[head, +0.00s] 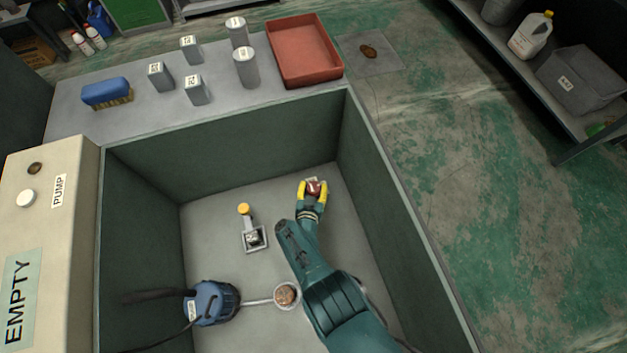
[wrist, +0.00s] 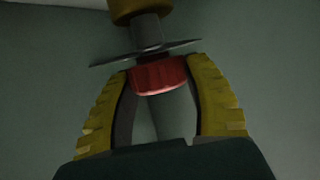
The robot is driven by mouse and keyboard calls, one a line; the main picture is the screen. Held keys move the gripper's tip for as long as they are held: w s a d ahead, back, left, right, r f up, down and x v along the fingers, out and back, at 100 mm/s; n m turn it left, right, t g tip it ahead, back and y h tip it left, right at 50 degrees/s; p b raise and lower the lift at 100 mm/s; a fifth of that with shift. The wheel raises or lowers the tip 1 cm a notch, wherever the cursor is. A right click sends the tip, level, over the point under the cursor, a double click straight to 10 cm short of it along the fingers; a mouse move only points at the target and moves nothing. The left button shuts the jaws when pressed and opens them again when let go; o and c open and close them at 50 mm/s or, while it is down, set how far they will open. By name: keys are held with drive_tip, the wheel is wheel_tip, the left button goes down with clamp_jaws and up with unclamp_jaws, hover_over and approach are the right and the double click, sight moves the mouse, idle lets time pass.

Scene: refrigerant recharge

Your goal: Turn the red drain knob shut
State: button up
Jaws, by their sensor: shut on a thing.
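The red drain knob (wrist: 158,76) sits between the two yellow fingers of my gripper (wrist: 165,90) in the wrist view. A grey stem with a thin dark disc and a brass-coloured part lies beyond it. In the head view the red knob (head: 314,188) shows between the fingertips of my gripper (head: 313,192), near the far right corner of the tank floor. My gripper is shut on the knob. How far the knob is turned cannot be told.
Tank walls (head: 250,145) stand close behind and right of my gripper. A yellow-topped lever (head: 244,209), a floor drain (head: 286,294) and a blue pump (head: 211,302) are on the tank floor.

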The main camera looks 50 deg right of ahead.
drive_tip(key=shift+s+f+m+g, duration=0.1)
drive_tip(key=shift+f+m+g, duration=0.05)
drive_tip(key=shift+m+g, duration=0.2)
drive_tip(key=o, duration=1.2)
drive_tip(key=shift+a, duration=0.1)
drive_tip(key=shift+s+a, duration=0.1)
drive_tip(key=shift+a, duration=0.05)
drive_tip(key=shift+v, duration=0.85)
drive_tip(key=s+a, duration=0.7)
drive_tip(key=a, duration=0.3)
drive_tip(key=shift+a+r, duration=0.3)
drive_tip(key=shift+w, duration=0.1)
